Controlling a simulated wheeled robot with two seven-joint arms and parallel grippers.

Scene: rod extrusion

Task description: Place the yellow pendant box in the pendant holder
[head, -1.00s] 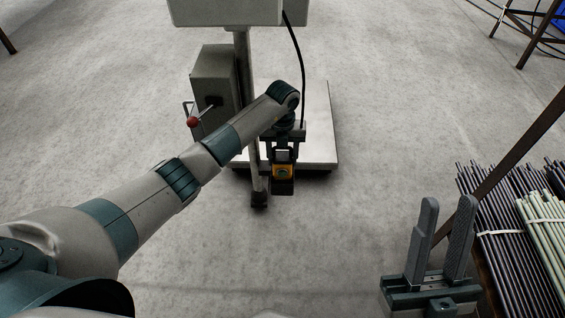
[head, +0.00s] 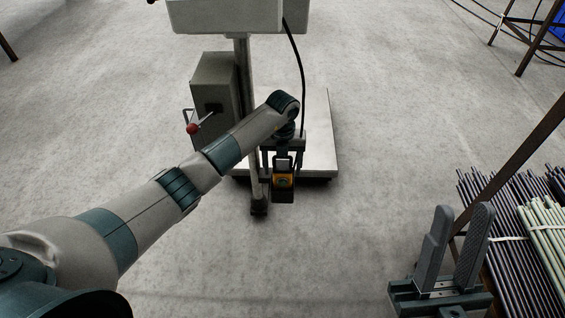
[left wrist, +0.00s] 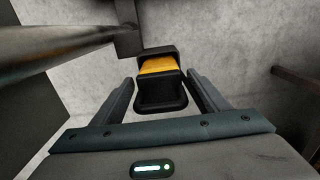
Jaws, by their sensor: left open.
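The yellow pendant box (head: 284,181) shows its yellow face in a dark surround beside the machine's pole. In the left wrist view the yellow box (left wrist: 158,66) sits between my fingers, with a black loop-like part on its near side. My left gripper (head: 283,163) is open around it, with a gap on each side in the left wrist view (left wrist: 160,80). My right gripper (head: 458,245) is open and empty at lower right.
The machine's pole (head: 246,100) and grey cabinet (head: 215,95) with a red-knobbed lever (head: 192,128) stand left of my left gripper. A black cable (head: 301,75) hangs close by. Bundled rods (head: 515,240) lie at right near my right gripper. The middle floor is clear.

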